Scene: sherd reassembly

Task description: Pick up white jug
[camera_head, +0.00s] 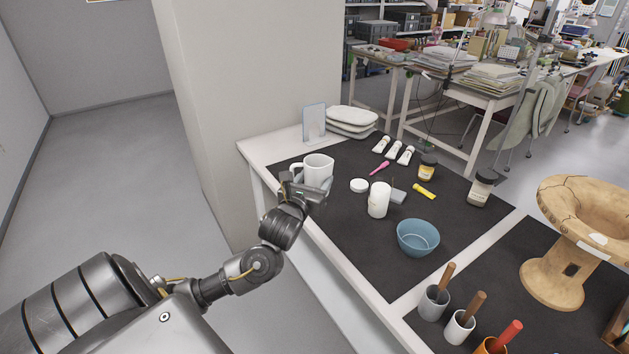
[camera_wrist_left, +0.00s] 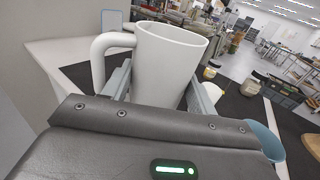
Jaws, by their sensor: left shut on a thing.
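The white jug (camera_head: 318,168) stands upright near the left end of the table, over the black mat. Its handle points left in the head view. My left gripper (camera_head: 310,189) is at the jug, shut on its body, with one finger on each side. In the left wrist view the jug (camera_wrist_left: 165,65) sits between the two fingers (camera_wrist_left: 160,88), its open rim up and its handle on the left. The gripper hides the jug's lower part, so I cannot tell whether it touches the mat. My right gripper is not in view.
A white cylinder (camera_head: 379,200), a white lid (camera_head: 359,185) and a blue bowl (camera_head: 418,238) stand right of the jug. A clear upright panel (camera_head: 314,123) and stacked white pieces (camera_head: 351,120) are behind it. Tool cups (camera_head: 434,302) and a wooden stand (camera_head: 555,280) are farther right.

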